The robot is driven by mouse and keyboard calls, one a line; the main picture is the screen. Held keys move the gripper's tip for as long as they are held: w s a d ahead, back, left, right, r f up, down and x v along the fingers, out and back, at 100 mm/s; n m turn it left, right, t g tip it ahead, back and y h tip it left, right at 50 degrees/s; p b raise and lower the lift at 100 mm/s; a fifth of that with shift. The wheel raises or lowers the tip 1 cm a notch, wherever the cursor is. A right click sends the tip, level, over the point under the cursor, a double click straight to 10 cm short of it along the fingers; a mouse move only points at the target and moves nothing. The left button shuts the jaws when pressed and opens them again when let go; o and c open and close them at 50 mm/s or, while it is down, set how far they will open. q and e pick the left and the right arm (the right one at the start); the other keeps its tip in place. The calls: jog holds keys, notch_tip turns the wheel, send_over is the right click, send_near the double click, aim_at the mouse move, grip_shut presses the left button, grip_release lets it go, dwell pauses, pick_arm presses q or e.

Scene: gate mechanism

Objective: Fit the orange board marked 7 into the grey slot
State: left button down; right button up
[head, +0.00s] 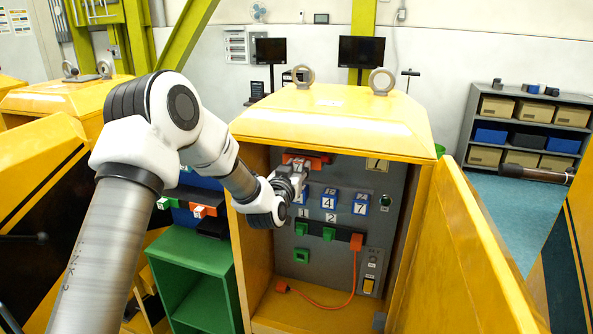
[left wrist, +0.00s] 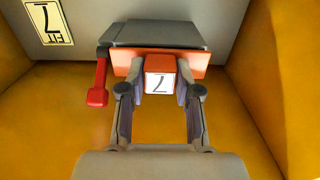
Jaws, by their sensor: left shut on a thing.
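The orange board (head: 314,157) is up at the back panel inside the yellow cabinet. In the left wrist view its wide orange plate (left wrist: 200,65) lies against the front of the grey slot housing (left wrist: 157,34); I cannot tell how deep it sits. Its handle block (left wrist: 160,83) carries a white label with a 7, upside down in that view. My left gripper (head: 297,172) is shut on this block, one finger on each side, as the left wrist view (left wrist: 160,92) also shows. In the head view the gripper hides part of the board and slot. My right gripper is not in view.
A red lever (left wrist: 98,90) is beside the slot. A "FIT 7" sign (head: 377,165) is on the panel. Below are blue numbered blocks (head: 328,203), green connectors (head: 329,234) and an orange cable (head: 325,303). Cabinet walls and the open yellow door (head: 465,245) bound the space.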

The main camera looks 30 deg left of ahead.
pick_arm(q)
jog(key=shift+w+a, duration=0.15)
jog(key=shift+w, duration=0.35)
dwell(0.9)
jog(key=shift+r+b, duration=0.15)
jog(key=shift+b, duration=0.2)
jog(key=c, duration=0.7)
grip_release()
jog(key=shift+w, duration=0.2)
jog(key=v, duration=1.2)
